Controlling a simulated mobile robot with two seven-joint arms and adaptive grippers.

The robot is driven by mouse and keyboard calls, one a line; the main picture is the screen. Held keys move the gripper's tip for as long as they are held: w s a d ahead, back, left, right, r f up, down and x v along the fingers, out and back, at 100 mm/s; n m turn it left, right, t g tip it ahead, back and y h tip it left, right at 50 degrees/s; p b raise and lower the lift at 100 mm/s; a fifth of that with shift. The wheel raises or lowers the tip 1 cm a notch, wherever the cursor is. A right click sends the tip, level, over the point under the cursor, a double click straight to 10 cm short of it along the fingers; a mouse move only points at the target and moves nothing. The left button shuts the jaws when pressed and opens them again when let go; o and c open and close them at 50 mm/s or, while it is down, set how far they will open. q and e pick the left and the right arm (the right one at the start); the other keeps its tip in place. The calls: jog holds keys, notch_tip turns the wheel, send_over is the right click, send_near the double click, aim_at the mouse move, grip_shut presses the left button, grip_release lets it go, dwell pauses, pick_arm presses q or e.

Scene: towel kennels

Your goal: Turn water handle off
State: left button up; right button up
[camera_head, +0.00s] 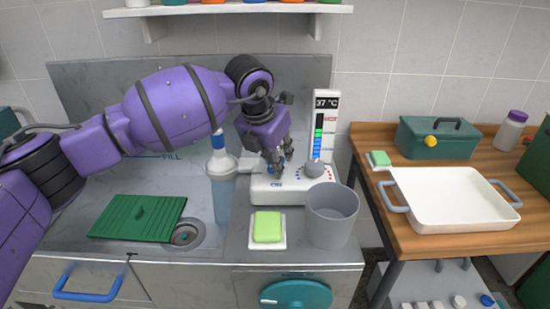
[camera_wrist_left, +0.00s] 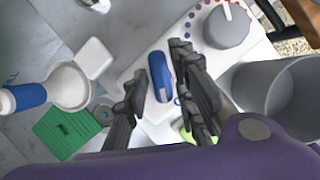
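The blue handle (camera_wrist_left: 160,76) sits on top of a white control unit (camera_head: 290,190) on the counter. In the wrist view it lies between the two dark fingers of my left gripper (camera_wrist_left: 158,72), with a visible gap to the left finger. The right finger is close to it; I cannot tell whether they touch. In the head view my left gripper (camera_head: 278,165) points down over the unit, and its fingers hide most of the handle. My right gripper is in neither view.
A grey knob (camera_head: 315,169) and upright temperature display (camera_head: 324,125) are right of the handle. A grey bucket (camera_head: 332,217) and green soap (camera_head: 267,227) are in front. A white-and-blue fixture (camera_head: 221,165) stands left. A white tray (camera_head: 455,197) is on the wooden table.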

pick_arm(q)
grip_shut()
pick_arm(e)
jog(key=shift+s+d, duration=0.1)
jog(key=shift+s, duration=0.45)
pick_arm(q)
jog(key=shift+m, duration=0.4)
jog(key=m+h, duration=0.1)
jog(key=m, duration=0.1)
jog(key=shift+w+a+m+g, duration=0.1)
jog(key=shift+a+m+g, duration=0.05)
jog(key=shift+m+g, duration=0.25)
jog(key=m, duration=0.2)
jog(key=shift+m+g+h, duration=0.3)
jog(key=shift+g+h, duration=0.1)
jog(key=m+g, duration=0.1)
jog(key=m, duration=0.1)
jog(key=shift+w+m, duration=0.1)
jog(key=shift+m, duration=0.2)
jog(key=shift+m+g+b, duration=0.4)
jog(key=shift+m+g, duration=0.2)
jog(key=shift+m, duration=0.9)
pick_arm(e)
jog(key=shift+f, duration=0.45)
